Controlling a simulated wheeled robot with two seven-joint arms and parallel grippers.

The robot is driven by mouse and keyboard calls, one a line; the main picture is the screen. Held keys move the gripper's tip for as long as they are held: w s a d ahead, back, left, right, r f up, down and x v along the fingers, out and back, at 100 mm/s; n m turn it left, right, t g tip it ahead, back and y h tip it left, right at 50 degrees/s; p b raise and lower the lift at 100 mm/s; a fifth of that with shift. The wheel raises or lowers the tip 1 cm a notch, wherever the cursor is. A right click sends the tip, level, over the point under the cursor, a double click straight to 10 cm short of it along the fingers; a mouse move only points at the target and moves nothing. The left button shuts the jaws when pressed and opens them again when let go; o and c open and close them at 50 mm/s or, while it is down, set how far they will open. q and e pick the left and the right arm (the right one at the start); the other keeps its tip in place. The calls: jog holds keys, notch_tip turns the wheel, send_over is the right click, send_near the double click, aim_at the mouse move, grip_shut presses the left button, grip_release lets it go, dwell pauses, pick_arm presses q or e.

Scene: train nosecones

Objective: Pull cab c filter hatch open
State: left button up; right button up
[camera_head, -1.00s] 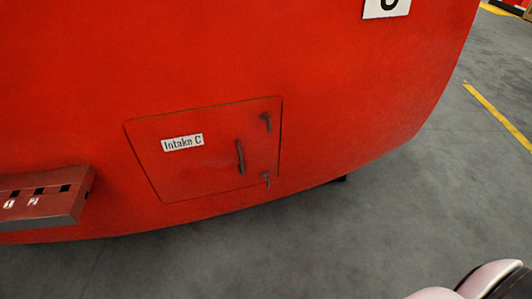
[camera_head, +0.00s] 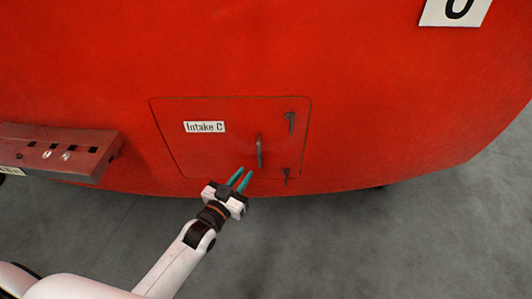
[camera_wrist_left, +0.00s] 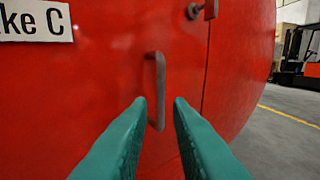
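The red filter hatch (camera_head: 205,155), labelled "Intake C" (camera_head: 204,127), sits flush in the red nosecone and looks shut. Its dark upright handle (camera_head: 259,151) is right of the hatch middle. Two small latches show near its right edge, an upper one (camera_head: 290,121) and a lower one (camera_head: 286,175). My left gripper (camera_head: 241,178) is open, just below and left of the handle. In the left wrist view, the handle (camera_wrist_left: 156,90) stands ahead between the two teal fingertips (camera_wrist_left: 159,101), with nothing gripped. My right gripper is not in view.
A red box with several dark slots (camera_head: 60,152) juts out at the left of the nosecone. Grey floor (camera_head: 340,245) lies clear below. A forklift (camera_wrist_left: 298,55) stands far right in the left wrist view.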

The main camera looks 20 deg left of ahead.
aim_at(260, 166)
pick_arm(q)
jog(key=x, duration=0.9)
jog(key=shift+w+d, duration=0.15)
jog(key=shift+w, duration=0.05)
jog(key=shift+c, duration=0.6)
grip_shut()
